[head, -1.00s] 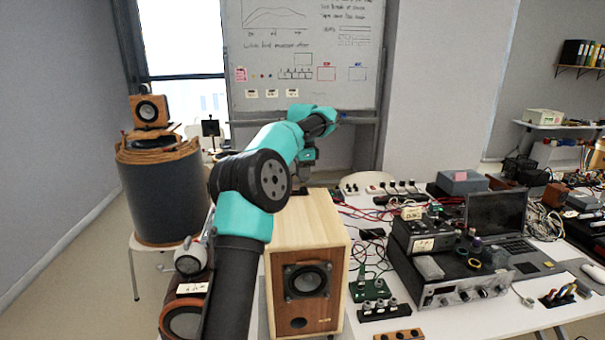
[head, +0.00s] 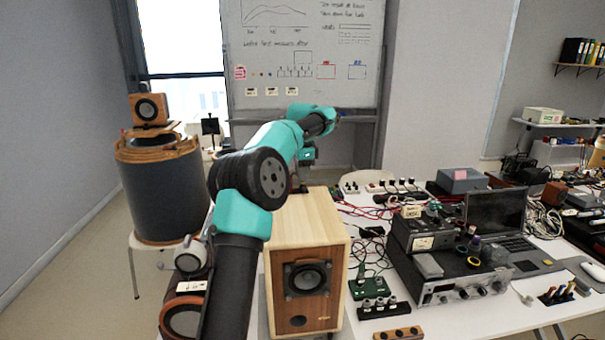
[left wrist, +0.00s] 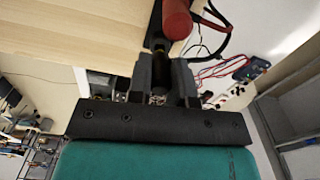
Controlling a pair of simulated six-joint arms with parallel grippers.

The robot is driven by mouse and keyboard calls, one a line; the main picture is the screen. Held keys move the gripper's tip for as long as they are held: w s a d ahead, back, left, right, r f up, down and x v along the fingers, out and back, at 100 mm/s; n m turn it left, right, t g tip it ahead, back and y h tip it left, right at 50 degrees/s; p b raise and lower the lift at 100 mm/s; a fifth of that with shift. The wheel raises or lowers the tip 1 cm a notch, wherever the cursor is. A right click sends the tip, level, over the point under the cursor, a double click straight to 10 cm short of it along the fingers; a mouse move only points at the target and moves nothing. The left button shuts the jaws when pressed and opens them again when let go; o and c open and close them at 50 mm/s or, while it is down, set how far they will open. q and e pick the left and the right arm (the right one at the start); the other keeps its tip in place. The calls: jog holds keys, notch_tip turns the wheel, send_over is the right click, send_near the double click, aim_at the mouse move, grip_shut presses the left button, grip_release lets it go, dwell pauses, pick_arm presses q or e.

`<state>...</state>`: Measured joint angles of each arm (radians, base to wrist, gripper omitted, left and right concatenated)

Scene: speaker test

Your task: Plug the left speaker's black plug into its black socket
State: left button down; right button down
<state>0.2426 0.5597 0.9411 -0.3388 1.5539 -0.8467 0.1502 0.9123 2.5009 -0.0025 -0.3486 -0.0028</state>
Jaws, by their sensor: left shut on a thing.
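The left speaker (head: 306,240) is a wooden box with a dark round driver, standing at the front of the white table. My left arm reaches over it, and my left gripper (head: 299,186) is at its far top edge, mostly hidden behind the arm. In the left wrist view the gripper (left wrist: 160,66) is shut on a dark piece, likely the black plug (left wrist: 159,42), close to the speaker's pale wood (left wrist: 75,35). A red cylinder (left wrist: 177,18) sits just beyond it. The black socket cannot be made out. My right gripper is not in view.
A stacked amplifier (head: 455,282) and a laptop (head: 497,215) stand to the right. Red and black cables lie behind the speaker. A green board (head: 369,288) and a black terminal strip (head: 383,309) lie right of the speaker. A dark drum (head: 165,195) stands at left.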

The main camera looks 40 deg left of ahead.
pick_arm(q)
jog(key=shift+f, duration=0.85)
dwell(0.7)
jog(key=c, duration=1)
grip_release()
jog(key=shift+o, duration=0.2)
jog(key=shift+r, duration=3.75)
